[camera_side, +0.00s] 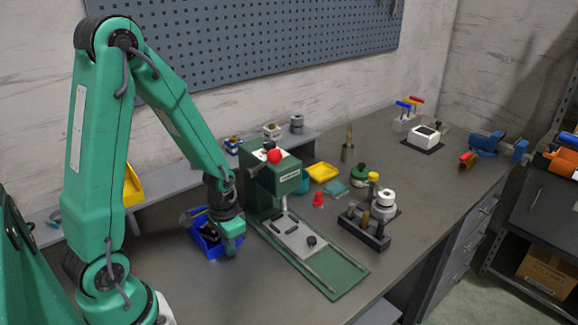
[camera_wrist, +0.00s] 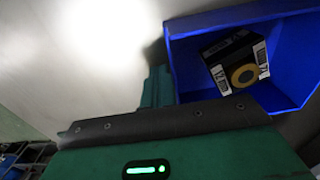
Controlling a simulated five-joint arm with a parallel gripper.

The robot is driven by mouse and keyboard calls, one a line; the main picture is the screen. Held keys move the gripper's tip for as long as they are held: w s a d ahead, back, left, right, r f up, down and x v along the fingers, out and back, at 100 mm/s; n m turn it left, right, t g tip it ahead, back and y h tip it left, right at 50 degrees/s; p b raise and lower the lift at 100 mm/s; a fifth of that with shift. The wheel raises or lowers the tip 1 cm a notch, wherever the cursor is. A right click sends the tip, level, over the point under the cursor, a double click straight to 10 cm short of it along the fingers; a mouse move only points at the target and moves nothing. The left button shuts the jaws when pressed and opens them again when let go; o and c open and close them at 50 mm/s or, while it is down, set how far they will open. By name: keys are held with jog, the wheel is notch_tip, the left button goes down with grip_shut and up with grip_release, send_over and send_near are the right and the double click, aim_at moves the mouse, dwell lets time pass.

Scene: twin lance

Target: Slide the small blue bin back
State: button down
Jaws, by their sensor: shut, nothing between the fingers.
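The small blue bin (camera_side: 203,251) sits on the grey bench, left of the green press, partly hidden behind my gripper (camera_side: 231,249). In the wrist view the bin (camera_wrist: 292,55) fills the upper right, with a dark box bearing white labels and a yellow-orange ring (camera_wrist: 240,70) inside. My gripper is shut and empty, pointing down at the bin's near right side. In the wrist view its green finger (camera_wrist: 157,87) lies beside the bin's left wall. I cannot tell whether they touch.
The green press (camera_side: 275,185) with its long base (camera_side: 335,279) stands close to the right of my gripper. A grey raised shelf (camera_side: 160,191) runs along the wall behind. A yellow bin (camera_side: 322,172) lies beyond the press. The front left bench is clear.

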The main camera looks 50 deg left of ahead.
jog(key=shift+a, duration=0.45)
dwell(0.3)
jog(key=shift+a, duration=0.75)
jog(key=shift+a, duration=0.35)
jog(key=shift+a, duration=0.2)
jog(key=shift+d, duration=0.35)
jog(key=shift+r, duration=0.15)
jog(key=shift+r, duration=1.35)
jog(key=shift+r, duration=0.15)
